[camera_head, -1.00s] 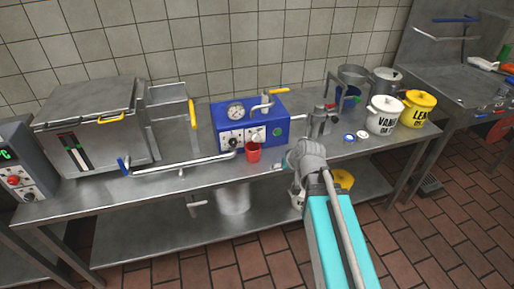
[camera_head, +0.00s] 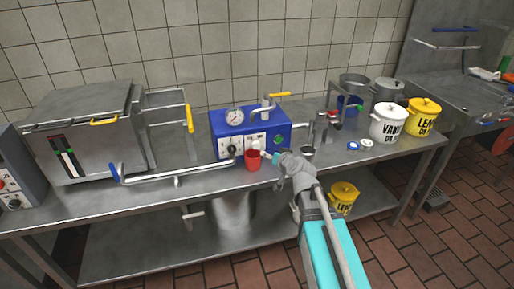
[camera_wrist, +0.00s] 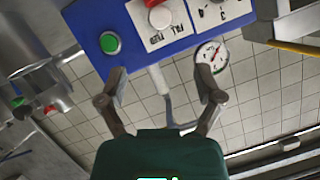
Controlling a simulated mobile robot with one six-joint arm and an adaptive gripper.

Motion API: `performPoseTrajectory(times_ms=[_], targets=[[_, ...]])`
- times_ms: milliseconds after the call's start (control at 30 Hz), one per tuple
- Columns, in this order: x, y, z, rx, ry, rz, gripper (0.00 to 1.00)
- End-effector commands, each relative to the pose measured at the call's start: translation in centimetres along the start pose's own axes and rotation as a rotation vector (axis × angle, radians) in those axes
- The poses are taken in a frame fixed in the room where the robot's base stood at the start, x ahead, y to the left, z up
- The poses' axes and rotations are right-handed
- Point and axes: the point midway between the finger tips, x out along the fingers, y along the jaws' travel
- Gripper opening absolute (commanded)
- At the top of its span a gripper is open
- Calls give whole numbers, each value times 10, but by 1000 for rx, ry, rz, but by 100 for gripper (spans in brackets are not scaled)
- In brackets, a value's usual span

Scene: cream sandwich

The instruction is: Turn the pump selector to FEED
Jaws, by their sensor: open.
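The blue pump box (camera_head: 262,119) stands on the steel table; its front panel (camera_wrist: 85,22) shows upside down in the wrist view. A pale round knob (camera_wrist: 161,16) sits on a white label plate (camera_wrist: 176,33), with lettering I cannot read surely. My gripper (camera_head: 270,156) is open and empty near the panel's right front. Its fingers (camera_wrist: 160,78) are spread apart, clear of the knob. The knob's exact setting is unclear.
A green button (camera_wrist: 110,42) and a gauge (camera_wrist: 212,55) flank the knob. A steel pipe (camera_head: 165,174) runs to the left. Lidded buckets (camera_head: 388,124) stand at the right.

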Motion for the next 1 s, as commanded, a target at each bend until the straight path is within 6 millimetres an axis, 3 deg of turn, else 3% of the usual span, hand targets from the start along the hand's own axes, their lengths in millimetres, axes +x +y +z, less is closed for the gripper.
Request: performPoseTrajectory(times_ms=[467,1000], targets=[[26,1,1,-1,-1,0,85],[108,2,1,-1,-1,0,85]])
